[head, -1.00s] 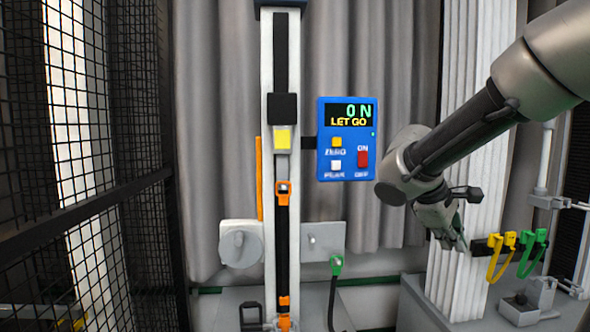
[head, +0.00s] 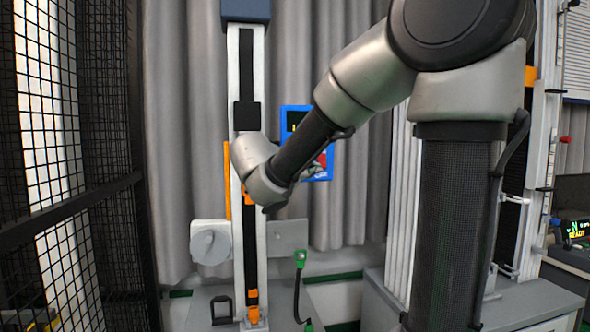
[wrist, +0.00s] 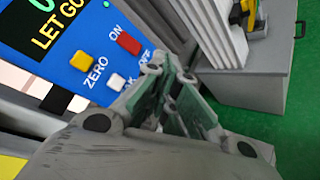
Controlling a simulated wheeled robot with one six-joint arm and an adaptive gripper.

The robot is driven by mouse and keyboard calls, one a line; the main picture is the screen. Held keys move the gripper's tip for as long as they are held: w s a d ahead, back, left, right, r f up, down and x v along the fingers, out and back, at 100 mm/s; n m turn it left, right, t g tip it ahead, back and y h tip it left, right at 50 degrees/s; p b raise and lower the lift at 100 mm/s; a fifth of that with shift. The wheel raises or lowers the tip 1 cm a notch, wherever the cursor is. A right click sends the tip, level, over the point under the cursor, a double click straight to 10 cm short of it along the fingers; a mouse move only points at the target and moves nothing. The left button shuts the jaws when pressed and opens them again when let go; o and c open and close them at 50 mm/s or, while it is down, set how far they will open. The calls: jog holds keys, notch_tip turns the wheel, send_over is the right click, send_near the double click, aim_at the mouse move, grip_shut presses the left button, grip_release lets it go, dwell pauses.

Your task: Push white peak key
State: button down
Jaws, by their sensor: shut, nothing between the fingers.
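The white peak key (wrist: 117,82) is on the blue display box (wrist: 100,32), below the yellow zero key (wrist: 81,61) and beside the red on/off switch (wrist: 129,42). Its label is partly hidden by my gripper. My gripper (wrist: 168,75) is shut and empty, close to the white key in the wrist view; I cannot tell whether it touches the box. In the head view my arm covers most of the blue box (head: 322,168), and the white key is hidden there. The screen reads "LET GO" in the wrist view.
The tall white drop tower (head: 262,75) stands left of the box, with a black block (head: 247,116) on its rail. A black mesh fence (head: 60,120) is at the left. A grey cabinet (wrist: 256,88) stands on the green floor in the wrist view.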

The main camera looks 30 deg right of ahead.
jog(key=w+d, duration=0.2)
jog(key=w, duration=0.6)
jog(key=shift+w+d, duration=0.2)
jog(key=shift+d, duration=0.1)
dwell(1.4)
jog(key=shift+w+d, duration=0.15)
jog(key=shift+w, duration=0.25)
jog(key=shift+w+d, duration=0.1)
jog(key=shift+w, duration=0.35)
dwell(0.6)
jog(key=shift+s, duration=0.15)
jog(key=shift+s+a, duration=0.25)
jog(key=shift+s, duration=0.5)
